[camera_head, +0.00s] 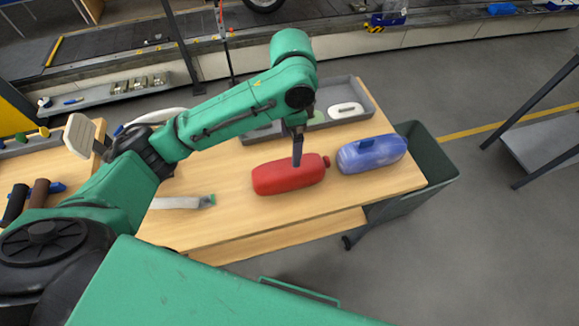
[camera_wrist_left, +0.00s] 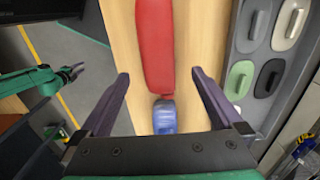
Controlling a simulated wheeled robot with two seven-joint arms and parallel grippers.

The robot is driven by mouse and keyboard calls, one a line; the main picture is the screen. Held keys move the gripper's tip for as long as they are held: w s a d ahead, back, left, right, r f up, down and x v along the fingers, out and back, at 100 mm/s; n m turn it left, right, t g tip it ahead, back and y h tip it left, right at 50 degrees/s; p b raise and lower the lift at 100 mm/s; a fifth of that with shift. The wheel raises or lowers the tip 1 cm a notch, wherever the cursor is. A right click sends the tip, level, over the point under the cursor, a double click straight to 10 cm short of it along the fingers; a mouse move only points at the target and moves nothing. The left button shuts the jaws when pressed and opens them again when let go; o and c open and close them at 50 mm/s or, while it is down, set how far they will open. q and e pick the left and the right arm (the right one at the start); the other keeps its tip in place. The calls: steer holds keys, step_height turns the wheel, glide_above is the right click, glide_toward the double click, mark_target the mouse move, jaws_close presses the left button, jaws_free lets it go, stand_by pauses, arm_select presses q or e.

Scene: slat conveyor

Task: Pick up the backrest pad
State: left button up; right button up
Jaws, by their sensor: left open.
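A beige padded panel (camera_head: 80,135) stands tilted at the left end of the table in the head view. It looks most like a backrest pad, though I cannot be sure. My left gripper (camera_head: 298,158) is open and empty, pointing down over a red bottle (camera_head: 290,175). In the left wrist view, the red bottle (camera_wrist_left: 155,45) lies beyond and between the spread fingers (camera_wrist_left: 160,80). A green arm at the left of that view, probably my right, ends in a small dark gripper (camera_wrist_left: 75,72) whose opening is unclear.
A blue bottle (camera_head: 372,154) lies right of the red one. A grey tray (camera_head: 368,100) behind holds several oval pads with grips. A pale tube (camera_head: 180,202) and dark-handled tools (camera_head: 38,192) lie at left. A dark bin (camera_head: 440,165) stands off the table's right end.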

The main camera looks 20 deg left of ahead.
mark_target(289, 166)
arm_select(q)
steer(key=f, duration=0.2)
steer(key=s+f+p, duration=0.1)
steer(key=f, duration=0.2)
steer(key=shift+s+d+f, duration=0.15)
steer(key=shift+f, duration=0.2)
steer(key=f, duration=0.1)
steer(key=f+p, duration=0.1)
steer(key=f, duration=0.3)
steer(key=shift+w+a+f+p, duration=0.25)
steer(key=shift+w+p, duration=0.05)
steer(key=shift+p, duration=0.1)
steer(key=shift+s+f, duration=0.1)
steer(key=shift+f, duration=0.15)
arm_select(e)
steer(key=r, duration=0.1)
steer(key=s+d+r, duration=0.1)
steer(key=shift+s+r, duration=0.25)
steer(key=shift+r, duration=0.05)
arm_select(q)
jaws_close()
